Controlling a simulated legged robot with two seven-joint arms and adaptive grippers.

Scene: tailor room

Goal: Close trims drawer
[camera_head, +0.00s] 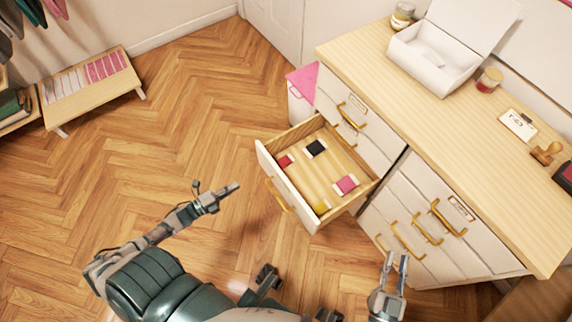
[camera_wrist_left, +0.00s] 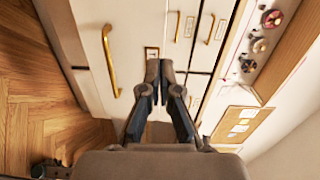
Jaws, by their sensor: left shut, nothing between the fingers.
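The trims drawer (camera_head: 278,190) is pulled out of the white cabinet, and its gold handle (camera_head: 279,196) is on its front. Inside lie several spools or trims, including a black one (camera_head: 316,148) and a pink one (camera_head: 346,185). My left gripper (camera_head: 234,187) is shut and empty, left of the drawer front and apart from it. In the left wrist view, the shut fingers (camera_wrist_left: 158,72) are in the middle, with a gold handle (camera_wrist_left: 110,62) on a white front to their left. My right gripper (camera_head: 396,264) is near the lower right drawers; its fingers look apart and empty.
The cabinet top (camera_head: 455,130) holds a white open box (camera_head: 432,55), jars, a card and a stamp. Closed drawers with gold handles (camera_head: 424,229) are right of the open one. A low bench (camera_head: 92,88) stands at upper left. The wooden floor between is clear.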

